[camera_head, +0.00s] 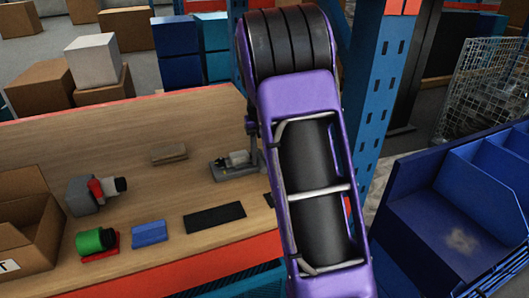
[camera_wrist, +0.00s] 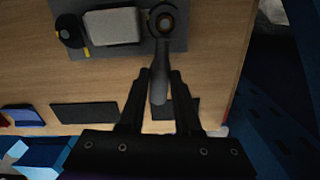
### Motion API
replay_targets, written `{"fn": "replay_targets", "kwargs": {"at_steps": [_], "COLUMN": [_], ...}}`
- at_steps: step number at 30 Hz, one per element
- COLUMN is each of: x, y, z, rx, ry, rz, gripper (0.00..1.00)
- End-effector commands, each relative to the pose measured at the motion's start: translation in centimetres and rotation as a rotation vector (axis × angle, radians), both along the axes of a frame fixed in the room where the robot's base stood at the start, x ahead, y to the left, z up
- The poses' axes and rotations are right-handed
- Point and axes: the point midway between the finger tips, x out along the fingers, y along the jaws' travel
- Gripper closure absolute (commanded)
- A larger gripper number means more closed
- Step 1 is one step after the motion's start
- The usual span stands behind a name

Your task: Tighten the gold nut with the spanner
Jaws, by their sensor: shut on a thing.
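In the wrist view my gripper (camera_wrist: 160,78) is shut on the dark grey spanner (camera_wrist: 158,88), with a finger on each side of its handle. The spanner's ring head (camera_wrist: 163,10) lies over the right part of a grey base plate (camera_wrist: 130,47). A small gold spot, the gold nut (camera_wrist: 165,21), shows inside the ring, so the ring appears to be around it. The dim picture does not show how deep it sits. In the head view the plate's fixture (camera_head: 236,162) stands near the bench's right end, and my arm hides most of the gripper.
The wooden bench (camera_head: 140,125) also holds a black mat (camera_head: 214,217), a blue block (camera_head: 149,233), a green cylinder (camera_head: 95,240), a grey-and-red device (camera_head: 92,193) and a brown block (camera_head: 169,153). An open cardboard box (camera_head: 30,225) stands left. A blue rack post (camera_head: 378,85) rises right of my arm.

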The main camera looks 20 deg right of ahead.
Motion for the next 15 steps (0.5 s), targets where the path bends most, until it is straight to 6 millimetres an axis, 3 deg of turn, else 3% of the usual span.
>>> {"fn": "replay_targets", "kwargs": {"at_steps": [15], "x": [0.07], "y": [0.28], "z": [0.01], "rx": [0.000], "ry": [-0.001], "rz": [-0.045], "gripper": [1.00]}}
